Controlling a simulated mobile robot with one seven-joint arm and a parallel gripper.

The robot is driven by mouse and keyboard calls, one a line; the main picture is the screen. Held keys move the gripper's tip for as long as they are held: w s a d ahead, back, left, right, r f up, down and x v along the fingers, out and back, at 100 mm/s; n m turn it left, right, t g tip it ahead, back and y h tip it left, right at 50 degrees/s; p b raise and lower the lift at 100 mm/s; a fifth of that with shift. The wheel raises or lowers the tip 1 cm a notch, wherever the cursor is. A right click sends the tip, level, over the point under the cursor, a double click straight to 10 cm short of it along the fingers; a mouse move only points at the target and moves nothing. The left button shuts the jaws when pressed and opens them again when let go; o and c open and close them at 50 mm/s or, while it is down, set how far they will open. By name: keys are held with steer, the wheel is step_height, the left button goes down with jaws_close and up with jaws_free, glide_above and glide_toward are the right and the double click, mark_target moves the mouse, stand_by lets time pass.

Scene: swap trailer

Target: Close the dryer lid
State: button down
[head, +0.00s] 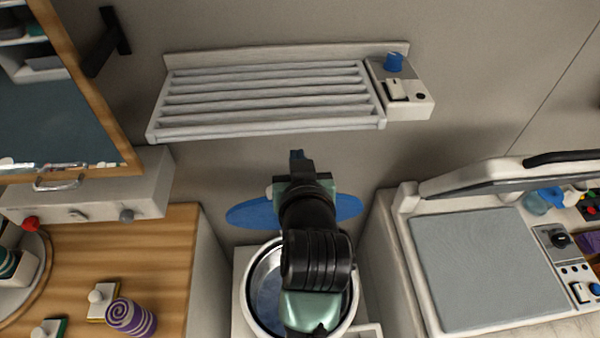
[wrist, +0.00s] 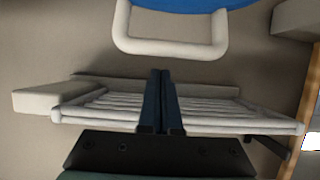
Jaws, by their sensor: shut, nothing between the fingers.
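The dryer is a white round drum (head: 351,310) with a metal-rimmed opening at the bottom middle of the head view. Its blue lid (head: 250,213) stands open behind the opening, partly hidden by my arm. In the wrist view the lid's blue face (wrist: 190,4) and a white loop handle (wrist: 170,47) show at the top edge. My gripper (head: 297,154) is above the lid in the head view, with its fingers together and empty. In the wrist view the fingertips (wrist: 162,72) show just below the handle in the picture; whether they touch it I cannot tell.
A white slatted rack (head: 270,95) is on the wall beyond my gripper. A wooden counter (head: 170,250) with a purple roll (head: 130,318) stands left. A white unit with a grey top (head: 480,270) and raised cover (head: 510,180) stands right.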

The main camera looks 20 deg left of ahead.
steer(key=shift+s+d+f+p, duration=0.3)
steer(key=shift+s+f, duration=0.1)
steer(key=shift+s, duration=0.4)
steer(key=shift+s+d+f+p, duration=0.2)
steer(key=shift+s+d+f, duration=0.15)
steer(key=shift+s, duration=0.4)
steer(key=shift+f, duration=0.15)
